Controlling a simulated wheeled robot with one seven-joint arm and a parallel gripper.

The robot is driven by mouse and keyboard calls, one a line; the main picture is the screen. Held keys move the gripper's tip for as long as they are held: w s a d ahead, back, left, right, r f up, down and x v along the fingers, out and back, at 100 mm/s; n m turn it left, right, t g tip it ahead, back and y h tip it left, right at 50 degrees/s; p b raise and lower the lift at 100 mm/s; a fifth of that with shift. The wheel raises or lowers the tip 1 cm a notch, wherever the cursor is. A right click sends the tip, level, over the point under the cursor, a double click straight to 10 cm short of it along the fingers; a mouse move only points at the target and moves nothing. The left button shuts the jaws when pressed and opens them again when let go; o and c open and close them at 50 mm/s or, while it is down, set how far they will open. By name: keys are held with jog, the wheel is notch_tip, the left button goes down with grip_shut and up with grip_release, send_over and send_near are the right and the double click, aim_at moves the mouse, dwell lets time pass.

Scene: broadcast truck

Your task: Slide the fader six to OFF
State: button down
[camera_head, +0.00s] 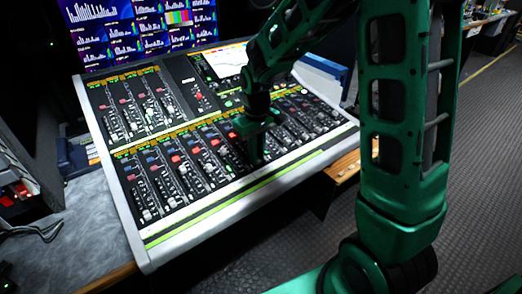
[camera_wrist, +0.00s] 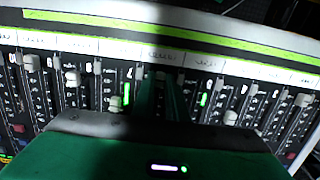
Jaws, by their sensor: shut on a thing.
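The mixing console (camera_head: 240,203) has a lower row of faders along its front. My gripper (camera_head: 257,160) points down at the row, right of its middle, where fader six appears to be. In the wrist view my gripper (camera_wrist: 161,82) is shut on that fader's cap, close to the label strip (camera_wrist: 163,55) along the console's front edge. The cap is mostly hidden by the fingers. The label writing is too small to read.
Neighbouring fader caps stand close on both sides, such as a pale cap (camera_wrist: 115,103) and another (camera_wrist: 230,118) in the wrist view. Monitors (camera_head: 140,25) stand behind the console. A grey counter (camera_head: 85,235) lies left; open floor (camera_head: 480,180) lies right.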

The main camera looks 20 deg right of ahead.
aim_at(259, 160)
jog(key=shift+s+d+f, duration=0.1)
jog(key=shift+s, duration=0.15)
jog(key=c, duration=1.8)
grip_release()
jog(key=shift+o, duration=0.2)
jog(key=shift+w+r, duration=0.1)
jog(key=shift+r, duration=3.9)
